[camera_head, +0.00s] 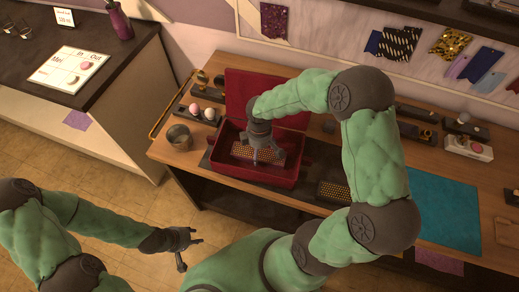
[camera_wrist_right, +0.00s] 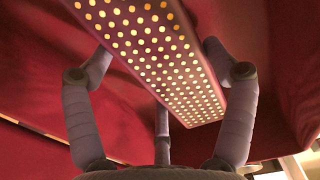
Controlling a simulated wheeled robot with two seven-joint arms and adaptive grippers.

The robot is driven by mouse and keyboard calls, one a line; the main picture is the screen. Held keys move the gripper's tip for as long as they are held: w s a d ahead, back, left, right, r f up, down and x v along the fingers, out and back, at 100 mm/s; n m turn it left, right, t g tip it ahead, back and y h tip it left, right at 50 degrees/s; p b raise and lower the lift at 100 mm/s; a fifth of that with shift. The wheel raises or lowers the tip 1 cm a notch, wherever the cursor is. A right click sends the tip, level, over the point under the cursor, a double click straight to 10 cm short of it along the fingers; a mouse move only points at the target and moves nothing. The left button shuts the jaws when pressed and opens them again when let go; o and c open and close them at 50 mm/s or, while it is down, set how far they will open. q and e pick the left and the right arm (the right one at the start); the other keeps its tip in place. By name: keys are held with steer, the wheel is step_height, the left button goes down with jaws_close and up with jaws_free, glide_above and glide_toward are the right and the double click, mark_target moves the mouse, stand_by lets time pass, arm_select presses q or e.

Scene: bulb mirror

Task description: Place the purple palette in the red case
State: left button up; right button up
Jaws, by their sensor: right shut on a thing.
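The red case (camera_head: 291,173) stands on the counter with its lid (camera_head: 233,90) raised at the back. The purple palette, a flat bar with rows of gold dots, shows in the right wrist view (camera_wrist_right: 160,50) between my fingers and in the head view (camera_head: 268,157) inside the case outline. My right gripper (camera_head: 262,152) reaches down over the case and is shut on the palette. Whether the palette touches the case floor I cannot tell. My left gripper (camera_head: 190,250) is empty and open, low in front of the counter.
A metal cup (camera_head: 179,137) stands left of the case, near a dark stand with pink and white balls (camera_head: 201,111). Another dotted dark piece (camera_head: 335,190) lies right of the case. A teal mat (camera_head: 445,210) covers the right of the counter. Tags hang on the back wall.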

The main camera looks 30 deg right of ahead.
steer(key=o, duration=1.1)
steer(key=shift+r, duration=0.4)
step_height(320, 180, up, 12)
steer(key=p, duration=0.3)
steer(key=shift+f+p, duration=0.25)
steer(key=shift+p, duration=0.15)
